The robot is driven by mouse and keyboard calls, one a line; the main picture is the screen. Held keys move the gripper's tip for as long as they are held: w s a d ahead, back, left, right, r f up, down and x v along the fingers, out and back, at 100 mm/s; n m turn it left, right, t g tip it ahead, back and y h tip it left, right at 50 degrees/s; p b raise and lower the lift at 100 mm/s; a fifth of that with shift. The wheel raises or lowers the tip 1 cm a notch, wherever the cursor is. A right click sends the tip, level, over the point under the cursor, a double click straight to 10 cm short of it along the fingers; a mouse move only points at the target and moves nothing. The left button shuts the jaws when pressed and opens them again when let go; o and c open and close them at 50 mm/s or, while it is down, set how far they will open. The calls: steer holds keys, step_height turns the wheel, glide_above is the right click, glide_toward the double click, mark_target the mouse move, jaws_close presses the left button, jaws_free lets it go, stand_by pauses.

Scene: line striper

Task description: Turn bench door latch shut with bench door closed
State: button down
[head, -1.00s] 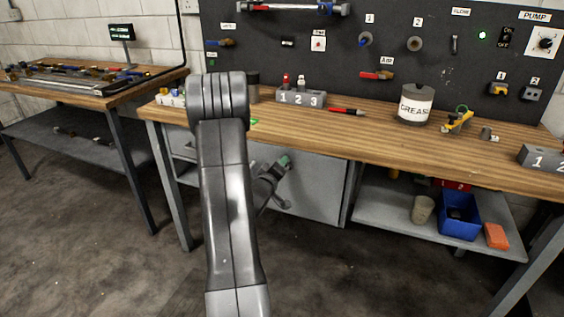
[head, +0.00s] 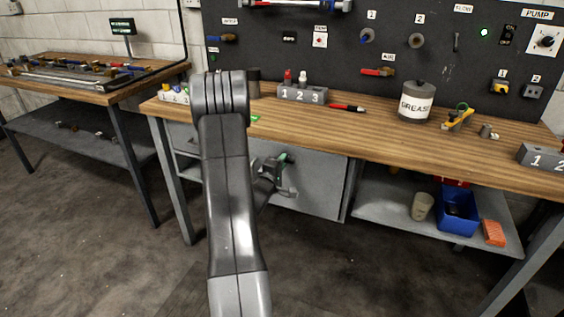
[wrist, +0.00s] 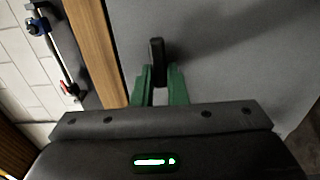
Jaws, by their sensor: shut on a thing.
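The bench door (head: 316,185) is a grey panel under the wooden bench top. It looks about flush with the bench front in the head view, though my arm hides its left part. The door face (wrist: 235,70) fills much of the wrist view. The latch (wrist: 157,50) is a short dark handle standing out from the door face. My gripper (wrist: 158,78) has green fingers, shut on the latch from both sides. In the head view my gripper (head: 284,161) is at the upper left of the door, and the latch is too small to make out there.
The bench top (head: 350,125) holds a grease can (head: 416,103), a numbered block (head: 302,94) and a red screwdriver (head: 346,108). An open shelf (head: 390,214) with a blue bin (head: 458,216) is right of the door. The floor in front is clear.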

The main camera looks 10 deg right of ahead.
stand_by(0.4)
steer(key=c, duration=1.4)
jaws_free()
steer(key=shift+c, duration=0.2)
steer(key=v, duration=1.4)
steer(key=shift+b, duration=0.3)
steer(key=x, duration=1.4)
steer(key=shift+p, duration=0.3)
